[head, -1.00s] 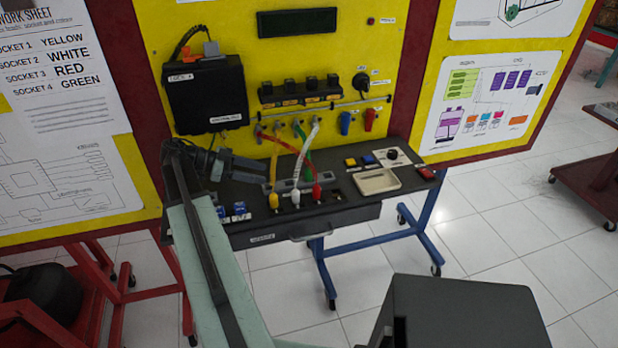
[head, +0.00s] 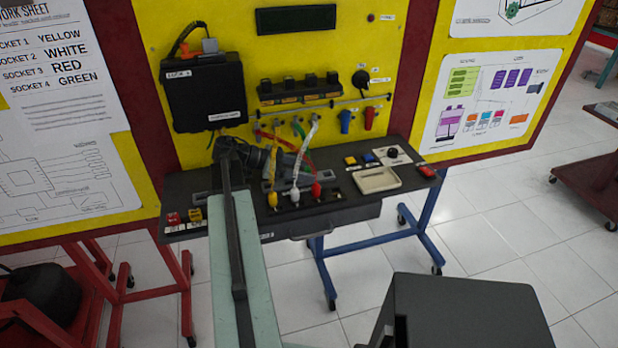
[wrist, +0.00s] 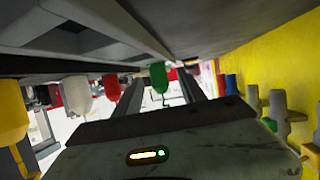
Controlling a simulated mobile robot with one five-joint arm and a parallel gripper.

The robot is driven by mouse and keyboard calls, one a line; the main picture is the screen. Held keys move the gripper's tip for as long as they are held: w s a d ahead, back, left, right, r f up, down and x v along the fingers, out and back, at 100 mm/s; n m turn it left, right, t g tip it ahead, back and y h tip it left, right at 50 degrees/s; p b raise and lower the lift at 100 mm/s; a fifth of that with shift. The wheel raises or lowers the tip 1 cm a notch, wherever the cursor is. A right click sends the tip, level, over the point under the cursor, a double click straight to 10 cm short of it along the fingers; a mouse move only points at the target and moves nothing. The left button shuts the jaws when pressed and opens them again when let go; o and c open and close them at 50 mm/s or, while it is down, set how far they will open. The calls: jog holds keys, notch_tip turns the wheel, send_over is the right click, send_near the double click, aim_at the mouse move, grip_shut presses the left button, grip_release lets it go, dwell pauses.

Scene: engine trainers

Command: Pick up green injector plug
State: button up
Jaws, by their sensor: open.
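The green injector plug (wrist: 157,77) shows in the wrist view, between the two dark fingers of my gripper (wrist: 162,88). The fingers are apart, and I see no clear contact with the plug. The yellow plug (head: 272,199), white plug (head: 295,196) and red plug (head: 316,190) stand in a row along the bench.
The white plug (wrist: 77,94) and red plug (wrist: 111,87) lie left of the green one in the wrist view. The yellow panel (head: 345,60) rises behind the bench. A beige tray (head: 376,180) and buttons sit to the right.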

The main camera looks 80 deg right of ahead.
jog(key=shift+s+d+f, duration=0.2)
jog(key=shift+s+f, duration=0.1)
jog(key=shift+s, duration=0.35)
grip_shut()
